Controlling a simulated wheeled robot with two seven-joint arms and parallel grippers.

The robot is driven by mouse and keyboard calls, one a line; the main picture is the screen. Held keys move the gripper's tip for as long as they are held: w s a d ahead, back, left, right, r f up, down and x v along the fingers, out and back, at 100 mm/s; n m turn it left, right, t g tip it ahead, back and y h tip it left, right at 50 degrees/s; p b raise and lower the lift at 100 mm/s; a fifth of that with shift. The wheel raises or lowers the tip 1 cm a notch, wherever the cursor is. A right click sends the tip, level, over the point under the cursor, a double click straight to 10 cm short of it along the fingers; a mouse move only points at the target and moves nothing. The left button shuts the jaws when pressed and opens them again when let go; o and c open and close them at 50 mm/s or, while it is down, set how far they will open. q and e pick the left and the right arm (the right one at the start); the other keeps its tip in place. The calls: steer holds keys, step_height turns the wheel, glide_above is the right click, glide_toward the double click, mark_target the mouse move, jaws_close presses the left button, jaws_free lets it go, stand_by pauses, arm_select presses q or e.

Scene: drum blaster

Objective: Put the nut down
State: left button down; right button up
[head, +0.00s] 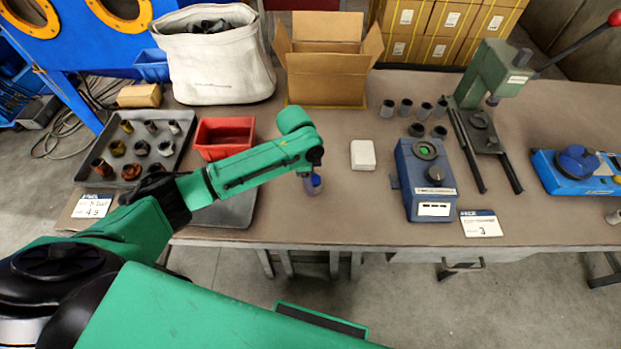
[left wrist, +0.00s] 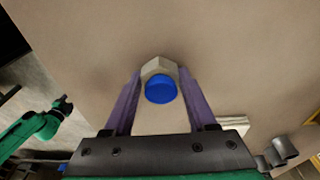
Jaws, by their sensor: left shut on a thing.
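The nut (left wrist: 160,67) is pale and hexagonal, with a round blue face or plug (left wrist: 160,89) towards the camera. My left gripper (left wrist: 159,80) has its two purple fingers on either side of the nut and is shut on it. In the head view the left gripper (head: 313,186) points down over the bare middle of the table (head: 300,220), left of a white block (head: 363,155). I cannot tell whether the nut touches the tabletop. Part of a green arm of mine with a dark end (left wrist: 62,104) shows small in the left wrist view; its jaw state is unclear.
A red bin (head: 223,134) and a grey tray of parts (head: 135,150) lie to the left. An open carton (head: 325,75) stands behind. A blue device (head: 427,180), several grey cylinders (head: 406,106) and a green press (head: 495,75) stand to the right.

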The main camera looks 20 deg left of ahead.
arm_select(q)
steer(key=shift+c, duration=1)
jaws_free()
step_height(320, 180, up, 12)
steer(key=a, duration=0.1)
steer(key=shift+s+a, duration=0.25)
steer(key=shift+a, duration=0.15)
